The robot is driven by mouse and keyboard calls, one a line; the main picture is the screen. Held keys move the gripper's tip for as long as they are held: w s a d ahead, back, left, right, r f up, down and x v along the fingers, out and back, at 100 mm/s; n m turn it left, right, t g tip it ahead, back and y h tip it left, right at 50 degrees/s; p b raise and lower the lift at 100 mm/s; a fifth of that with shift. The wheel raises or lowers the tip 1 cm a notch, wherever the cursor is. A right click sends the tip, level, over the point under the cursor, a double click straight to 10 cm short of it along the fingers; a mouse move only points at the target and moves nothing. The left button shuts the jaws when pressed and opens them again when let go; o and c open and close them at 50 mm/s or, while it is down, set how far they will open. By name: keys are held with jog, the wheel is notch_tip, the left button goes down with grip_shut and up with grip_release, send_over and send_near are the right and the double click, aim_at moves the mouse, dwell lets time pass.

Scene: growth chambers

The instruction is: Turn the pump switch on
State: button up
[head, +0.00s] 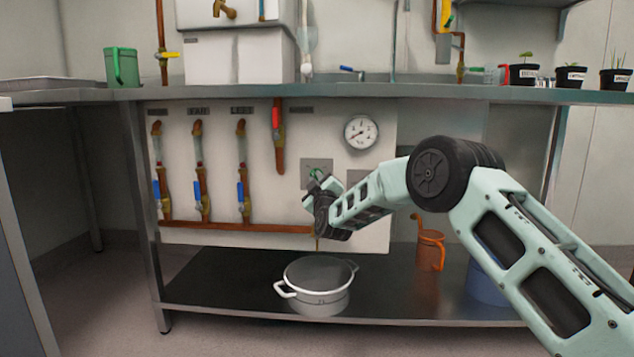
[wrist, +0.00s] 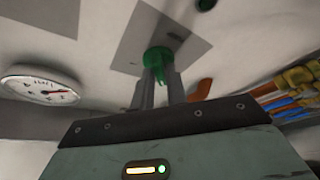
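The switch is a green knob (wrist: 158,58) on a square grey plate (head: 307,181) on the white panel under the bench. No label on it is readable. My gripper (head: 317,177) reaches to the plate from the lower right and covers much of it in the head view. In the wrist view my gripper (wrist: 160,80) has its two fingers on either side of the knob's green grip, close against it. The knob's exact angle is hard to read.
A round gauge (head: 361,132) sits above right of the plate. A red-handled valve (head: 277,120) and several blue-handled valves (head: 201,190) line the panel to the left. A white pot (head: 317,287) and a copper jug (head: 430,249) stand on the lower shelf. The bench edge (head: 330,94) overhangs above.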

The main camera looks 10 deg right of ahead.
grip_shut()
jog(key=shift+m, duration=0.5)
jog(key=m+g+h+p, duration=0.1)
jog(key=m+h, duration=0.2)
jog(key=m, duration=0.5)
jog(key=m+g+h+p, duration=0.1)
jog(key=m+h, duration=0.3)
jog(key=m, duration=0.4)
jog(key=a+m+g+h+p, duration=0.1)
jog(key=m+h, duration=0.3)
jog(key=m, duration=0.4)
jog(key=shift+w+f+g+p, duration=0.15)
jog(key=shift+g+p, duration=0.15)
jog(key=shift+p, duration=0.15)
jog(key=shift+m, duration=0.4)
jog(key=o, duration=0.5)
grip_release()
